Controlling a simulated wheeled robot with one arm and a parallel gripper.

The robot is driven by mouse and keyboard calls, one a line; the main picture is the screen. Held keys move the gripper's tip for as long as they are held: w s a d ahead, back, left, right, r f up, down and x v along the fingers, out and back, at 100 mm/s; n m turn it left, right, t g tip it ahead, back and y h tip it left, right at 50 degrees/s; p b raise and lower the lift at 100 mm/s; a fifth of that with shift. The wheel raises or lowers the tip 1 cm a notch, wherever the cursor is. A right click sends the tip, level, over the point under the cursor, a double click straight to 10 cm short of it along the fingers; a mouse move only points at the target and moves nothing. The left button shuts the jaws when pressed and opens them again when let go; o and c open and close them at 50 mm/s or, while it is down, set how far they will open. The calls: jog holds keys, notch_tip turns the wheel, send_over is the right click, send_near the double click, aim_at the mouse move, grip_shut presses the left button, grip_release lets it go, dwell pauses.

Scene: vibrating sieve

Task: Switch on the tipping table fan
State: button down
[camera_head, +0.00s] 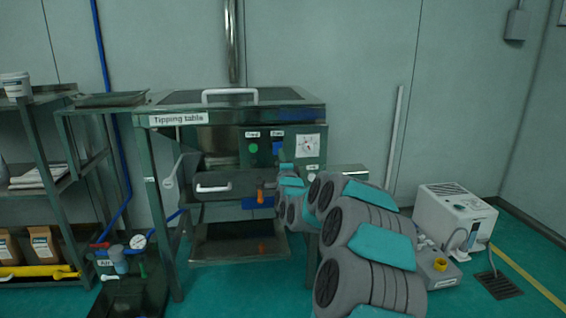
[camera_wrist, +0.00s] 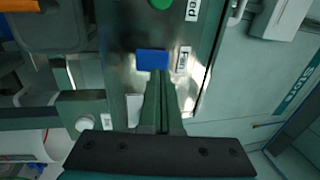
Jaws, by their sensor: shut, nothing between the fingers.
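The tipping table (camera_head: 178,118) is a dark green metal machine with a name label, left of centre in the head view. Its front panel has a blue button (camera_head: 278,148) under a small label, with a green button (camera_head: 253,147) to its left.
A dial plate (camera_head: 308,145) is right of the buttons. An orange handle (camera_head: 261,192) sticks out below the panel. A shelf (camera_head: 50,185) with bags stands at the left. A white machine (camera_head: 455,217) stands on the floor at the right.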

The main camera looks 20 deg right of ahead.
aim_at(279, 144)
jog(key=shift+x, duration=1.4)
jog(key=shift+w+r+g, duration=0.15)
jog(key=shift+r+g, duration=0.45)
jog(key=shift+r, duration=0.15)
jog(key=shift+d+r+g+y, duration=0.1)
jog(key=shift+g+y, duration=0.2)
jog(key=shift+g, duration=0.2)
jog(key=shift+s, duration=0.25)
jog(key=r+b+v, duration=0.2)
jog(key=v, duration=1.1)
jog(key=shift+r, duration=0.25)
